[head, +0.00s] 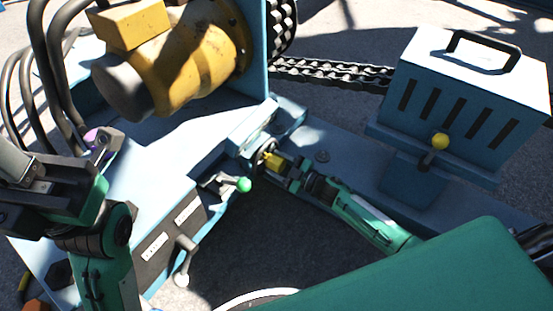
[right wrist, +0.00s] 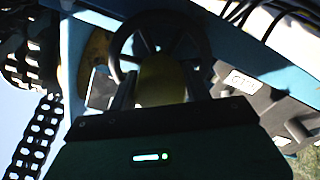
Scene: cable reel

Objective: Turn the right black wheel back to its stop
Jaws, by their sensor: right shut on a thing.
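The black wheel (head: 264,153) stands at the corner of the blue machine bed in the head view, partly hidden by my right gripper. In the right wrist view the black wheel (right wrist: 126,38) shows its rim and spokes in front of the gripper. A yellow piece (right wrist: 162,80) in front of the wheel sits between the fingers. My right gripper (head: 277,164) is shut on this yellow piece, its arm reaching in from the lower right. My left gripper (head: 98,150) is at the left, away from the wheel; its finger gap is not clear.
A green-knobbed lever (head: 243,184) is close left of the wheel. A lower lever (head: 184,262) juts from the labelled blue box. A yellow motor (head: 185,60) stands behind. A chain (head: 330,72) runs toward the blue vented box (head: 458,95), which has a yellow-knobbed lever (head: 439,141).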

